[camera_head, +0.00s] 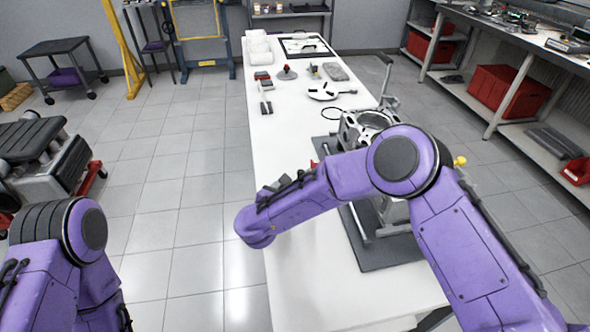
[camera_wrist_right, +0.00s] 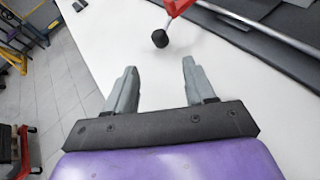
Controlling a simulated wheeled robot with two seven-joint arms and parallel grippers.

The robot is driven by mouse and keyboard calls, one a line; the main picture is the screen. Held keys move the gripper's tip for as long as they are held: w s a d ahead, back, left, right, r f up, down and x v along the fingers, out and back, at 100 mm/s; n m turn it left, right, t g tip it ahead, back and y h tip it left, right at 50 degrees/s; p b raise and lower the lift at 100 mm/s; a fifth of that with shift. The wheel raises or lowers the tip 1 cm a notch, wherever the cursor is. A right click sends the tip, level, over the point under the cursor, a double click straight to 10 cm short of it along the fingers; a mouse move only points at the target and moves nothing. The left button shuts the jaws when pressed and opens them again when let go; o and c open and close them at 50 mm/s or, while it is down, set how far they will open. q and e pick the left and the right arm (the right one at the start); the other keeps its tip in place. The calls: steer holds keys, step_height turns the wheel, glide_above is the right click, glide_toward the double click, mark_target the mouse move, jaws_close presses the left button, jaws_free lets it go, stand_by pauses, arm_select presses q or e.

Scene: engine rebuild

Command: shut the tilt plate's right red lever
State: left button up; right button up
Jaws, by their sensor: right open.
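The tilt plate (camera_head: 393,255) is a dark grey plate on the white table, with the metal engine part (camera_head: 352,132) on it. My right arm hides much of both. In the right wrist view, a red lever (camera_wrist_right: 176,7) with a black knob (camera_wrist_right: 160,38) reaches over the table beside the dark plate edge (camera_wrist_right: 250,44). I cannot tell if it is the right lever. A bit of red (camera_head: 314,163) shows beside the engine part in the head view. My right gripper (camera_wrist_right: 159,68) is open and empty, with the knob ahead of its fingertips. My left gripper is out of view.
The white table (camera_head: 300,297) is clear near its front left. Small parts, including a round metal part (camera_head: 322,91), lie toward its far end. A workbench with red bins (camera_head: 497,90) stands at right. An engine on a red stand (camera_head: 48,165) stands at left.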

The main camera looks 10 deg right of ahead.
mark_target(300, 176)
steer(key=shift+w+d, duration=0.15)
steer(key=shift+w, duration=0.1)
steer(key=p+x, duration=0.2)
steer(key=x, duration=0.7)
steer(key=shift+w+d, duration=0.1)
jaws_close()
